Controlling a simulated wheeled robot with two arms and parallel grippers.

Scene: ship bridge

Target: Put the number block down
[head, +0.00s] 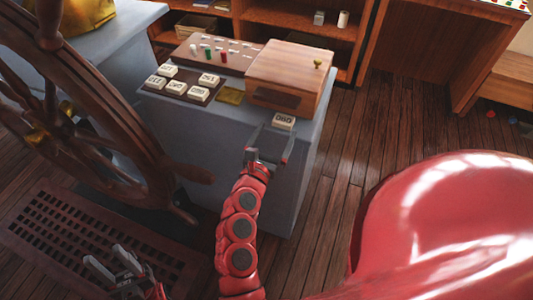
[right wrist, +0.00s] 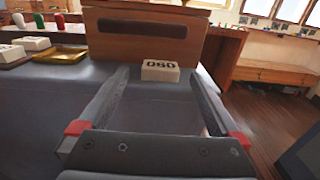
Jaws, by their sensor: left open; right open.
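A cream number block (head: 284,121) with dark digits sits on the grey console top (head: 222,119), just in front of the wooden box (head: 290,75). In the right wrist view the block (right wrist: 160,71) stands between and slightly beyond the open fingers. My right gripper (head: 268,148) is open and empty at the console's front edge, pointing at the block. My left gripper (head: 113,267) is open and empty, low over the floor grating. Several similar number blocks (head: 181,87) lie on a dark tray at the console's left.
A brass plate (head: 230,96) lies left of the box. A peg board (head: 215,54) with red, green and white pegs is behind. A ship's wheel (head: 95,110) stands close on the left. Wooden shelves (head: 300,30) are at the back.

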